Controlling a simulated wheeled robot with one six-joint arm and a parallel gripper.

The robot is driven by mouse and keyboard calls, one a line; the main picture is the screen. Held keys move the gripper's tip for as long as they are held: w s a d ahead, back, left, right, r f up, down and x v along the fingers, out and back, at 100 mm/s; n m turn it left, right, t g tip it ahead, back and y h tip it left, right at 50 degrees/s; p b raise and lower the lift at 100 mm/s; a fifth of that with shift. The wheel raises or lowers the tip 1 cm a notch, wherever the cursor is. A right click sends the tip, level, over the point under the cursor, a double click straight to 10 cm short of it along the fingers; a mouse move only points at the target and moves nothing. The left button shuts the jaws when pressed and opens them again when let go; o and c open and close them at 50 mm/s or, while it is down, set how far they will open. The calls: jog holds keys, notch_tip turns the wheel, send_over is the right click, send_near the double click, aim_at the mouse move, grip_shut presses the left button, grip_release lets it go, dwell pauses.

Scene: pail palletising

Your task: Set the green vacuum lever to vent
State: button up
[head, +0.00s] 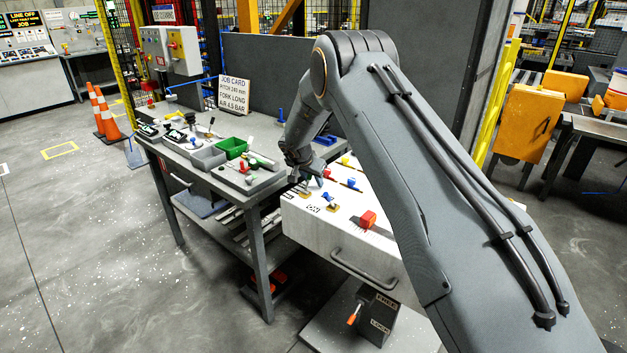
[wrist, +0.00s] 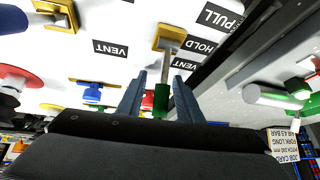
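The green vacuum lever (wrist: 161,98) shows in the wrist view as a green grip on a metal stem from a brass bracket (wrist: 168,36). Labels PULL (wrist: 217,16), HOLD (wrist: 201,46) and VENT (wrist: 184,64) run beside it; the stem lies near the VENT end. My gripper (wrist: 156,88) is open, with one finger on each side of the green grip and gaps showing. In the head view my gripper (head: 300,178) is low over the left part of the white panel top (head: 330,222); the green lever is hard to make out there.
A blue-handled lever (wrist: 10,20) with its own VENT label (wrist: 111,48), a blue knob (wrist: 92,93) and a red knob (wrist: 20,80) are nearby. A red block (head: 368,219) sits on the panel's front.

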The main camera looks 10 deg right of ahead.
jog(key=shift+a, duration=0.1)
jog(key=shift+b+v, duration=1.05)
jog(key=shift+v, duration=2.85)
